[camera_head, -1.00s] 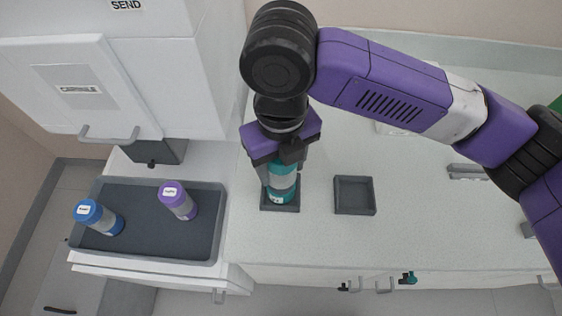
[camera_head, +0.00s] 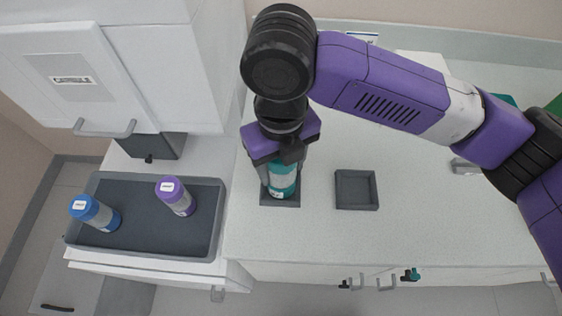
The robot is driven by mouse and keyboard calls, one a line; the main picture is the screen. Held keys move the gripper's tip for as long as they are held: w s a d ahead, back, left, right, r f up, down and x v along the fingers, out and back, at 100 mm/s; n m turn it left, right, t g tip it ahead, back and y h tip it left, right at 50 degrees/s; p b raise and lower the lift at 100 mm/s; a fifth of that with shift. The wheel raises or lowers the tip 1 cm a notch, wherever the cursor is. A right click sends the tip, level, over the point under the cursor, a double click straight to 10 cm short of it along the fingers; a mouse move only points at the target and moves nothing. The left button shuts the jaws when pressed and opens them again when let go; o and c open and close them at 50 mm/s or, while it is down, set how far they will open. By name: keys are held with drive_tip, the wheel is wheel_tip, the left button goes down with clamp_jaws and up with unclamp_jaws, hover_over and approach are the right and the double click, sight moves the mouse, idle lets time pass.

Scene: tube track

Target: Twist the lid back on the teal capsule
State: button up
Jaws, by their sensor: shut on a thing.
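The teal capsule (camera_head: 283,184) stands upright in a dark square holder (camera_head: 268,199) on the white counter. My gripper (camera_head: 281,165) points down over it and is shut on its top end. The fingers and the purple gripper body hide the upper part of the capsule, so I cannot tell the lid apart from the body or see how it sits.
An empty dark square tray (camera_head: 356,189) lies to the right of the holder. A dark grey tray (camera_head: 150,243) at left holds a blue capsule (camera_head: 96,213) and a purple capsule (camera_head: 176,196). A white cabinet (camera_head: 60,50) stands behind it. The counter's right side is mostly clear.

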drive_tip(key=shift+f+b, duration=0.3)
drive_tip(key=shift+f, duration=0.25)
idle(0.7)
drive_tip(key=shift+r, duration=0.1)
drive_tip(key=m+p, duration=0.2)
drive_tip(key=m, duration=0.1)
drive_tip(key=shift+r+m+p, duration=0.1)
drive_tip(key=shift+m+p, duration=0.2)
drive_tip(key=shift+m, duration=0.1)
drive_tip(key=m+p, duration=0.3)
drive_tip(key=m, duration=0.3)
drive_tip(key=shift+p, duration=0.3)
drive_tip(key=m+p, duration=0.3)
drive_tip(key=m, duration=0.2)
drive_tip(key=shift+a+m+p, duration=0.1)
drive_tip(key=shift+m+p, duration=0.2)
drive_tip(key=m+p, duration=0.2)
drive_tip(key=m, duration=0.1)
drive_tip(key=shift+m+p, duration=0.45)
drive_tip(key=shift+m, duration=0.35)
drive_tip(key=shift+f, duration=0.2)
